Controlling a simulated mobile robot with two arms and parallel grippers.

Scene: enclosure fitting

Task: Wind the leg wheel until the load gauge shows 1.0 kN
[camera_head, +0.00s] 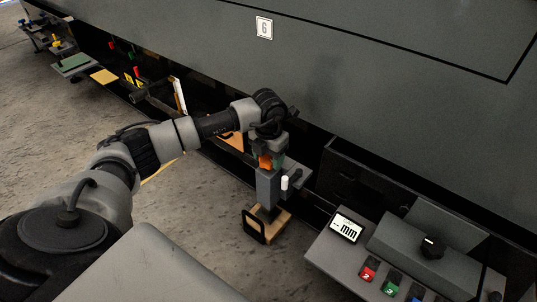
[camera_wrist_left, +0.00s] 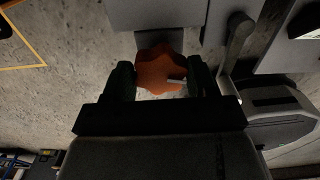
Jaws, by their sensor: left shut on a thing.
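The orange leg wheel (camera_head: 265,162) sits near the top of a grey leg unit (camera_head: 268,188) beside the large grey enclosure. My left gripper (camera_head: 268,148) reaches it from above and is shut on it. In the left wrist view the lobed orange wheel (camera_wrist_left: 160,68) lies between the two dark fingers of the left gripper (camera_wrist_left: 161,80). A small display (camera_head: 346,227) reads "-- mm"; no kN reading is legible in either view. The leg stands over a wooden block (camera_head: 280,224). My right gripper is not in view.
A grey console with a black knob (camera_head: 432,247) and coloured numbered tags, red (camera_head: 369,268) and green (camera_head: 391,283), stands at lower right. A black open frame (camera_head: 253,227) stands at the block's near side. The enclosure (camera_head: 370,60) overhangs the leg. Bare concrete floor lies left.

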